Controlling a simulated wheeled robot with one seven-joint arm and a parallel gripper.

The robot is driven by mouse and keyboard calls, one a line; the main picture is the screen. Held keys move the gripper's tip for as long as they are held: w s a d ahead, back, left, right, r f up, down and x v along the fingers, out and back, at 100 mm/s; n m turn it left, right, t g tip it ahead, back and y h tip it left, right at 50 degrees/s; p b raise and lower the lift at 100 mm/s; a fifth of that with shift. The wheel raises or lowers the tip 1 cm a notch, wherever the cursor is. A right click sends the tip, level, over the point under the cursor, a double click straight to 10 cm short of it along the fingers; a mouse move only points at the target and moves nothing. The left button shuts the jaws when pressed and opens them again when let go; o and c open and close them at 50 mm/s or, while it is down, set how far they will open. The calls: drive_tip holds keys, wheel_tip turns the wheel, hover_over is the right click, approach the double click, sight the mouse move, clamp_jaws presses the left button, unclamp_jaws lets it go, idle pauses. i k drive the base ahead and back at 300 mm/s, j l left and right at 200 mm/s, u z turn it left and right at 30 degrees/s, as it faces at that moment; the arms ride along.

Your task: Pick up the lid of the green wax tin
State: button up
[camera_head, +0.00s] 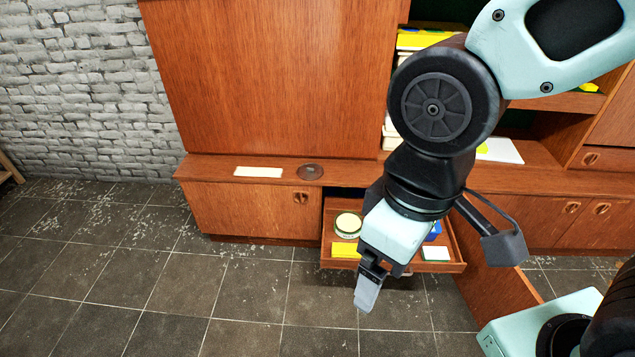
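A round tin (348,224) with a pale cream top and a green side stands in the pulled-out wooden drawer (452,267), near its left side. The top looks like a lid resting on the tin. My gripper (367,297) points down in front of the drawer, to the right of and nearer than the tin, apart from it. The fingers are seen nearly edge-on, so their gap does not show. Nothing is visible held in them. My arm hides the middle of the drawer.
The drawer also holds a yellow item (345,249), a blue item (434,231) and a white-and-green item (437,253). A cabinet door (495,285) stands open at the right. A dark round dish (310,172) and a white slab (258,171) lie on the ledge. Tiled floor (180,300) is clear at left.

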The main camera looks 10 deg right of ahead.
sight(311, 171)
drive_tip(key=i+j, duration=0.25)
drive_tip(key=i, duration=0.2)
drive_tip(key=i+j, duration=0.25)
drive_tip(key=i, duration=0.2)
drive_tip(key=i+j, duration=0.25)
drive_tip(key=i, duration=0.15)
drive_tip(key=i+j, duration=0.2)
drive_tip(key=i, duration=0.25)
